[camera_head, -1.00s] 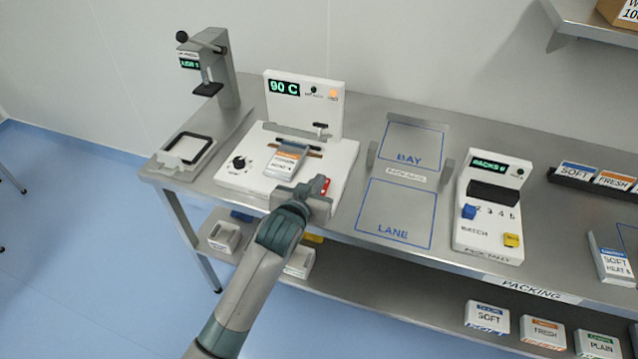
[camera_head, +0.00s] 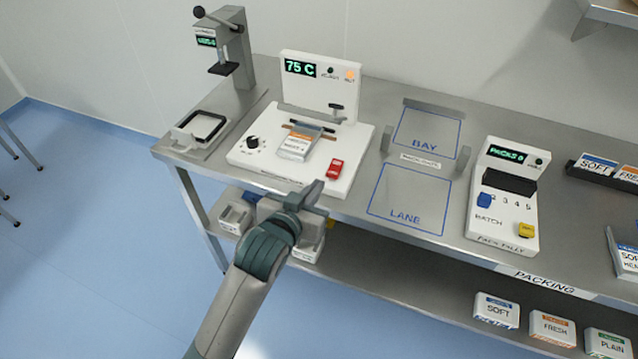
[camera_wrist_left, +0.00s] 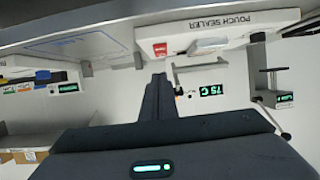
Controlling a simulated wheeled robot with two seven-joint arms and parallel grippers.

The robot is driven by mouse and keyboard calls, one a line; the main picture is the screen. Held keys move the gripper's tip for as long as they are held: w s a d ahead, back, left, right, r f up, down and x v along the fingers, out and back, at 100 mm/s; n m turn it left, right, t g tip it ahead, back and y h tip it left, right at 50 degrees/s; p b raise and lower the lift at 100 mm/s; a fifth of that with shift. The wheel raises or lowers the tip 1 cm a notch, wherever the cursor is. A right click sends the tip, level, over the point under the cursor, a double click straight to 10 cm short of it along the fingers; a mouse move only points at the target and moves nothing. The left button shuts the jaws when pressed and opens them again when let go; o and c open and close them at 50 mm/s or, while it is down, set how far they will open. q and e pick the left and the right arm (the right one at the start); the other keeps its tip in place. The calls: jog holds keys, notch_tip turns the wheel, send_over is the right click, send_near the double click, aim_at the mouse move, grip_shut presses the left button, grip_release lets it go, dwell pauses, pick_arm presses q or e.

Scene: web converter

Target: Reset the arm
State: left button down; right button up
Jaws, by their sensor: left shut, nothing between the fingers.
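My left gripper (camera_head: 308,196) is shut and empty. In the head view it is just in front of the table's front edge, below the white pouch sealer (camera_head: 240,157). The sealer's display reads 75 C, and a red switch (camera_head: 335,169) is on its right front. An orange-and-white pouch (camera_head: 297,146) lies on the sealer. In the left wrist view the shut fingers (camera_wrist_left: 158,78) point toward the sealer (camera_wrist_left: 225,27), which appears upside down, with its red switch (camera_wrist_left: 160,49) above the fingertips. My right gripper is not in view.
A lever press (camera_head: 232,55) and a framed tray (camera_head: 198,132) stand left. The marked BAY (camera_head: 425,135) and LANE (camera_head: 410,195) areas are empty. A pack tally box (camera_head: 505,220) stands right. Small bins and packs sit on the lower shelf (camera_head: 420,290).

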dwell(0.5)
